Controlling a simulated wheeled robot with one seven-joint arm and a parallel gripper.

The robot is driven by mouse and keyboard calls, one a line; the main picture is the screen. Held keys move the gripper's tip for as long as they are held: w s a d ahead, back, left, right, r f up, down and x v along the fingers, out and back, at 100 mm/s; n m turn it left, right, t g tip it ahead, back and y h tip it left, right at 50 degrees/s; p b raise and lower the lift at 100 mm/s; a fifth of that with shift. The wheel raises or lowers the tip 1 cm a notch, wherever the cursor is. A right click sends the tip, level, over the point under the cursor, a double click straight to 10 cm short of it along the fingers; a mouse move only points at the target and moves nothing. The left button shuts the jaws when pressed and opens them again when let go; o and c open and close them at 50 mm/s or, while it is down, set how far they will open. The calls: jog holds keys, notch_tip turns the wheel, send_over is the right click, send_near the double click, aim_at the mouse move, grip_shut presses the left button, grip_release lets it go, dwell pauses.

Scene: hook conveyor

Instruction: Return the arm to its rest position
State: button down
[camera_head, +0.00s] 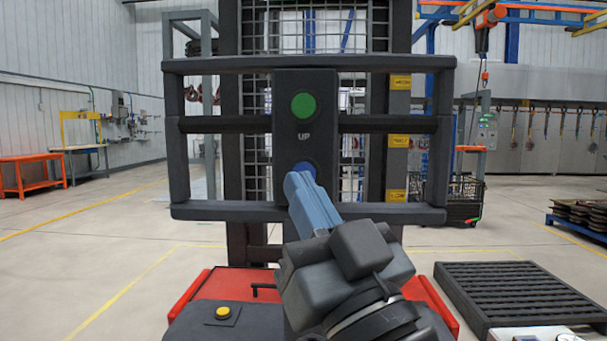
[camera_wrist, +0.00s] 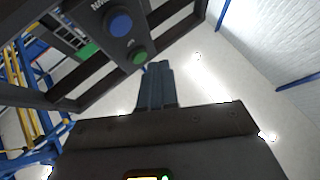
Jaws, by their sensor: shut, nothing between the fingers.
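My gripper (camera_head: 298,178) is shut and empty, its blue fingers together and pointing up and forward at the dark control panel (camera_head: 322,140). In the wrist view my gripper (camera_wrist: 157,66) also shows with its fingers closed. The fingertips overlap the lower blue button (camera_head: 303,167) in the head view and hide part of it; I cannot tell from this view whether they touch it. A green button (camera_head: 303,106) sits above it, over the word UP. In the wrist view the blue button (camera_wrist: 120,23) and green button (camera_wrist: 139,57) lie up and left of the fingers.
The panel is fixed to a dark frame (camera_head: 220,65) right in front of my arm. Below is a red and black machine base (camera_head: 190,288) with a yellow button (camera_head: 223,313). A dark slatted pallet (camera_head: 515,290) lies at the right. Open floor spreads to the left.

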jog(key=s+d+f+m+g+h, duration=0.1)
jog(key=s+d+f+h, duration=0.25)
jog(key=f, duration=0.45)
jog(key=s+d+f+m+h, duration=0.25)
jog(key=d+f, duration=0.25)
jog(key=f, duration=0.3)
jog(key=s+d+f+m+g+h, duration=0.15)
jog(key=s+d+f, duration=0.25)
jog(key=f, duration=0.4)
jog(key=s+d+f+g+h, duration=0.1)
jog(key=s+d+f, duration=0.2)
jog(key=s, duration=0.5)
jog(key=s+d+f+g+h, duration=0.2)
jog(key=s+d+f, duration=0.1)
jog(key=s, duration=0.5)
jog(key=s+d+f+m+g+h, duration=0.1)
jog(key=s+d+f, duration=0.2)
jog(key=s, duration=0.6)
jog(key=shift+d+g+h, duration=0.35)
jog(key=shift+s+f, duration=0.1)
